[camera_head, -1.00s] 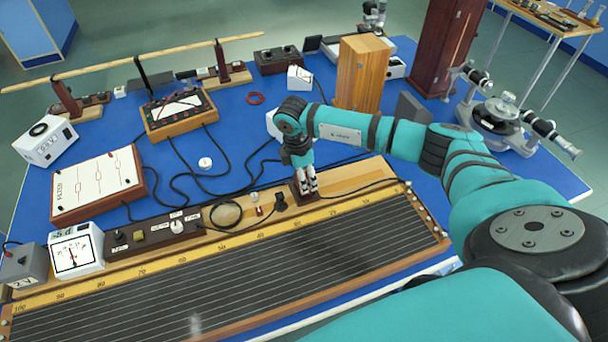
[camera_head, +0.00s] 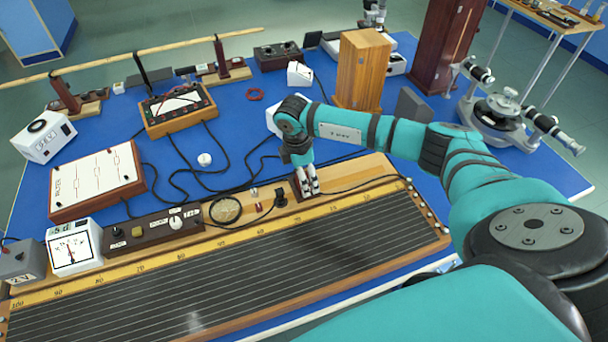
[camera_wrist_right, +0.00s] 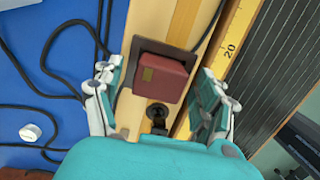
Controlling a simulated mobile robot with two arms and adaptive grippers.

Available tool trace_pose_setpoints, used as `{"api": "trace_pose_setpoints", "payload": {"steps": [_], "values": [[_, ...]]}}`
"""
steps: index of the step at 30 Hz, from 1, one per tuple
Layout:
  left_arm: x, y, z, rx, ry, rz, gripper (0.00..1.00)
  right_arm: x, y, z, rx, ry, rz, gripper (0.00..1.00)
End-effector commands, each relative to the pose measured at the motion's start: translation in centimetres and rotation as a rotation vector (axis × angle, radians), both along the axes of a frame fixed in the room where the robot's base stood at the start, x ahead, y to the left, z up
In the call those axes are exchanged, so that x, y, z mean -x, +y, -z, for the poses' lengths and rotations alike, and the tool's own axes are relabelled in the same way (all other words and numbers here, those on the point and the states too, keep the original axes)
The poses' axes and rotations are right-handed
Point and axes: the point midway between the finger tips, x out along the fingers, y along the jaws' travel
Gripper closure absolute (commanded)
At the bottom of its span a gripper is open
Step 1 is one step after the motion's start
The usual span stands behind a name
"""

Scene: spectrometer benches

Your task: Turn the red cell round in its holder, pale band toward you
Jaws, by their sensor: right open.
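The red cell (camera_wrist_right: 160,80) is a dull red block in the right wrist view, seated in its dark brown holder (camera_wrist_right: 147,46). My right gripper (camera_wrist_right: 156,78) is open, with one finger to each side of the cell and gaps between. In the head view my right gripper (camera_head: 309,182) points down over the dark holder (camera_head: 296,188) on the wooden board. My left gripper is out of view.
A dark round knob (camera_wrist_right: 157,112) stands close to the holder; it also shows in the head view (camera_head: 280,198). A round dial (camera_head: 225,210) lies to its left. A strung board with a scale (camera_head: 230,270) runs in front. A wooden box (camera_head: 361,70) stands behind my arm.

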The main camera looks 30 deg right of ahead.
Motion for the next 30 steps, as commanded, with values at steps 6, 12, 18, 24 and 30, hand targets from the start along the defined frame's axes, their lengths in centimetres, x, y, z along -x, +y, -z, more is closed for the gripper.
{"api": "trace_pose_setpoints", "payload": {"steps": [6,12,18,24,30], "values": [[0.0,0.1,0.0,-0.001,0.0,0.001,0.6,-0.1,0.2,-1.3,-0.001,-0.002,0.0,0.26],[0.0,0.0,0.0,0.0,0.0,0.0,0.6,-0.3,0.7,-5.4,-0.002,-0.006,-0.001,0.26],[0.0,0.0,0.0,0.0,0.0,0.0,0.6,-0.3,1.1,-9.3,-0.001,-0.004,-0.001,0.26],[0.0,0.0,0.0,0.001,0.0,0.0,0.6,-0.4,1.4,-11.5,-0.001,-0.001,0.0,0.26],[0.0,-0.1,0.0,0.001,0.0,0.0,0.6,-0.3,1.4,-12.0,-0.001,0.0,0.0,0.26]]}}
